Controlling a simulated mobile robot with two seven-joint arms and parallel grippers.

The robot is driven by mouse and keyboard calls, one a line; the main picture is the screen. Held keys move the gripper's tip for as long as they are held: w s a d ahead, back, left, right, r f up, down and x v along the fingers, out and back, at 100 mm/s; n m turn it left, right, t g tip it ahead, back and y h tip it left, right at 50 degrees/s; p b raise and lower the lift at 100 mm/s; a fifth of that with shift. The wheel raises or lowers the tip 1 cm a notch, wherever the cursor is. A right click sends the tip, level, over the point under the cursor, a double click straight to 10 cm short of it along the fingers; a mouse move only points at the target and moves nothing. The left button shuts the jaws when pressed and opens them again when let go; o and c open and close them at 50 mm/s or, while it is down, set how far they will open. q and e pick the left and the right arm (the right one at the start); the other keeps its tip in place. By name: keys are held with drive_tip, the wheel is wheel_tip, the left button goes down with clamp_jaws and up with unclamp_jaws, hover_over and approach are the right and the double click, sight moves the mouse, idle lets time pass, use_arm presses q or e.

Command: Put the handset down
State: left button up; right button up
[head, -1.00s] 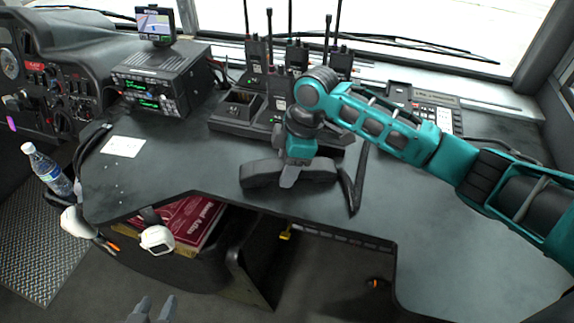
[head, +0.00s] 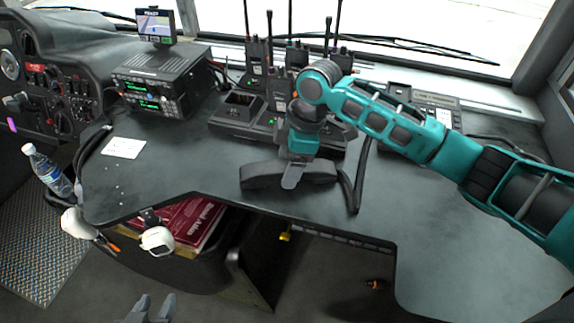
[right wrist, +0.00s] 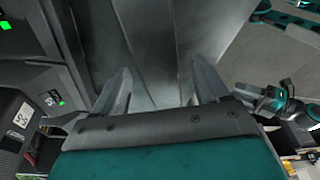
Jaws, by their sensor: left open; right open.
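The dark grey handset (head: 262,176) lies on the desk in the head view, near its front edge, with a black cord at its right end. My right gripper (head: 294,174) points down over the handset's middle. One finger shows in front of the handset; the other is hidden. In the right wrist view the fingers (right wrist: 162,95) are spread apart, with a dark grey shape between and beyond them, likely the handset (right wrist: 152,40). I cannot tell whether the fingers touch it. My left gripper (head: 150,309) is open and empty at the bottom edge of the head view.
Several handheld radios (head: 257,62) stand in a charger (head: 235,118) behind my right gripper. A radio unit (head: 155,85) with a screen stands at the back left, and a keypad phone base (head: 430,105) at the back right. A bottle (head: 48,170) stands left. The desk's right part is clear.

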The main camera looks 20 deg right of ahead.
drive_tip(key=p+v, duration=0.1)
drive_tip(key=v, duration=0.9)
drive_tip(key=shift+r, duration=0.3)
drive_tip(key=shift+d, duration=0.1)
